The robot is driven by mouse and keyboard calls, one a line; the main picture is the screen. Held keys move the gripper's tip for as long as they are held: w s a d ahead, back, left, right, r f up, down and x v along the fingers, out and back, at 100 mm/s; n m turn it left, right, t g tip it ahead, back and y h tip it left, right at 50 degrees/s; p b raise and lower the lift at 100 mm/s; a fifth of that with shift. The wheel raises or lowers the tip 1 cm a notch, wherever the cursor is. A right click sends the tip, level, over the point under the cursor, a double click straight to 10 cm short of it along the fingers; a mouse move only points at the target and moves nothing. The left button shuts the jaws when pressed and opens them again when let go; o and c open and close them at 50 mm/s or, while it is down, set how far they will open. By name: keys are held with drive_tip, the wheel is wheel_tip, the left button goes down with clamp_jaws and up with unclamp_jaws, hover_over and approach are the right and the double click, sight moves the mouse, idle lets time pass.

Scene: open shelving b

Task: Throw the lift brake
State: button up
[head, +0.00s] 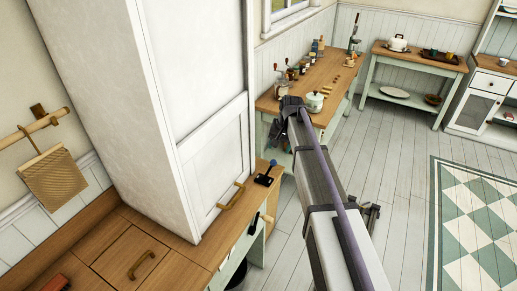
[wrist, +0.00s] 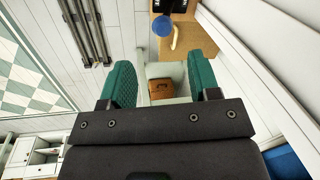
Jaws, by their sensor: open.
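A lever with a blue knob (head: 273,163) and a dark base (head: 263,180) stands on the wooden counter end beside the tall white cabinet in the head view; I take it for the lift brake. In the wrist view the blue knob (wrist: 162,26) shows at the top, ahead of and apart from my fingers. My gripper (wrist: 160,62) has two green padded fingers spread wide with nothing held between them. In the head view my arm reaches past the lever's right side, and the gripper cannot be made out there.
The tall white cabinet (head: 205,110) has a brass handle (head: 231,195) close to the lever. A far counter (head: 320,75) holds bottles and a white pot (head: 315,102). In the wrist view a brown box (wrist: 162,88) shows beyond the fingers. The floor (head: 395,165) at right is clear.

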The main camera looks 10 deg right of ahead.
sight(273, 162)
drive_tip(key=shift+w+a+f+m, duration=0.2)
drive_tip(key=shift+a+f+m, duration=0.2)
drive_tip(key=shift+s+d, duration=0.1)
drive_tip(key=shift+s, duration=0.05)
drive_tip(key=f+b, duration=0.3)
drive_tip(key=a+f+b, duration=0.1)
drive_tip(key=f+b, duration=0.6)
drive_tip(key=b, duration=0.1)
drive_tip(key=shift+w+a+f, duration=0.3)
drive_tip(key=shift+w+f, duration=0.1)
drive_tip(key=shift+r, duration=0.15)
clamp_jaws()
